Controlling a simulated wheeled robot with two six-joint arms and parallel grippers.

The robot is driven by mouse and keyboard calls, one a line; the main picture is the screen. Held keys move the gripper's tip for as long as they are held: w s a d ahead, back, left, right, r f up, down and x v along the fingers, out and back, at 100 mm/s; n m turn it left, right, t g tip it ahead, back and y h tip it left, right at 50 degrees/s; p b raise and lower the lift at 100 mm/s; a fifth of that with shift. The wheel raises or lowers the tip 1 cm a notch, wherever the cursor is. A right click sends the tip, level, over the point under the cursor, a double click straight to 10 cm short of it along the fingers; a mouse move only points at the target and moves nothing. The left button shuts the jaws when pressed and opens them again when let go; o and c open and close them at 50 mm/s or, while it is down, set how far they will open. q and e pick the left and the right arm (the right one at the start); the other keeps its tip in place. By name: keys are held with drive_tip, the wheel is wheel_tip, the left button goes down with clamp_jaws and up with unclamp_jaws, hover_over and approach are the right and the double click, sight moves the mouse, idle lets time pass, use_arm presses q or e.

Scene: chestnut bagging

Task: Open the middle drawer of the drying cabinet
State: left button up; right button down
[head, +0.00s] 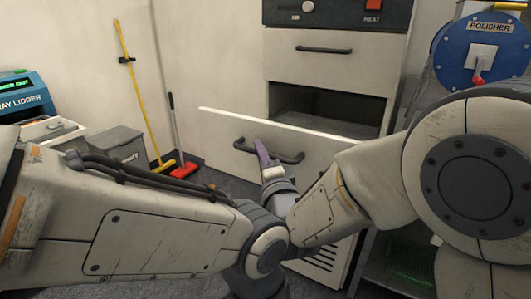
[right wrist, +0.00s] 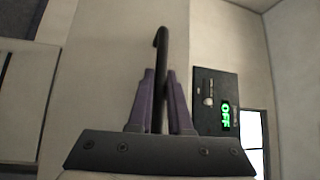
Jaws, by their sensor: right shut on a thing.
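The drying cabinet (head: 284,77) is off-white and stands at the back. Its middle drawer (head: 222,128) is pulled out, with the front well forward of the cabinet face and a dark opening (head: 325,105) behind it. The drawer's dark bar handle (head: 292,157) is on that front. My right gripper (head: 264,153), with purple fingers, is shut on the handle. In the right wrist view the handle (right wrist: 160,60) runs upright between the two fingers (right wrist: 160,100). My left gripper is not in view.
The upper drawer, with its handle (head: 323,49), is shut below the control panel (head: 340,12). A blue polisher (head: 470,50) is at the right. A yellow-handled broom (head: 138,85), a red-headed brush (head: 189,168) and a grey bin (head: 115,150) stand at the left. My arm links cover much of the foreground.

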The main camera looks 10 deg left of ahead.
drive_tip(key=c, duration=0.8)
unclamp_jaws()
drive_tip(key=shift+c, duration=0.2)
drive_tip(key=shift+d, duration=0.1)
drive_tip(key=shift+s+d+f+b, duration=0.1)
drive_tip(key=shift+s+b, duration=0.2)
drive_tip(key=shift+s, duration=0.05)
drive_tip(key=b+v, duration=0.6)
drive_tip(key=v, duration=0.3)
drive_tip(key=shift+s+d+b, duration=0.2)
drive_tip(key=shift+s+b, duration=0.05)
drive_tip(key=shift+b, duration=0.05)
